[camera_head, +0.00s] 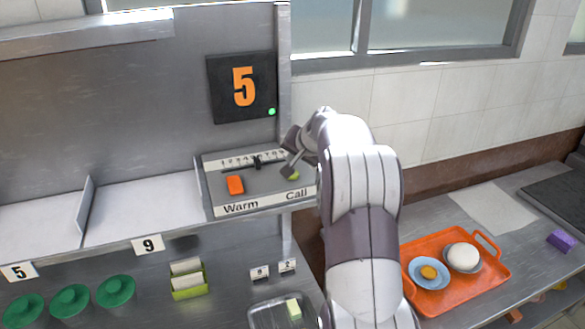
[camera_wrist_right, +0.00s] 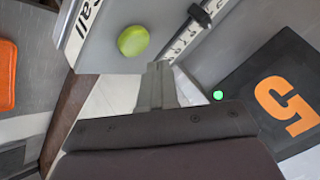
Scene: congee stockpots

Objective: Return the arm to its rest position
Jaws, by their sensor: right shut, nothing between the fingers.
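My right arm reaches up from the lower right in the head view. Its gripper (camera_head: 289,168) is at the panel (camera_head: 262,198) labelled Warm and Call. In the right wrist view the gripper fingers (camera_wrist_right: 158,78) are shut with nothing between them. The green Call button (camera_wrist_right: 132,41) is just beyond the fingertips and apart from them in that view. It also shows in the head view (camera_head: 293,175), beside the gripper. My left gripper is not in view.
A black display (camera_head: 242,87) shows an orange 5 and a lit green dot. An orange Warm button (camera_head: 235,184) is left on the panel. An orange tray (camera_head: 455,298) with bowls stands at the right. Green round items (camera_head: 70,301) line the lower left.

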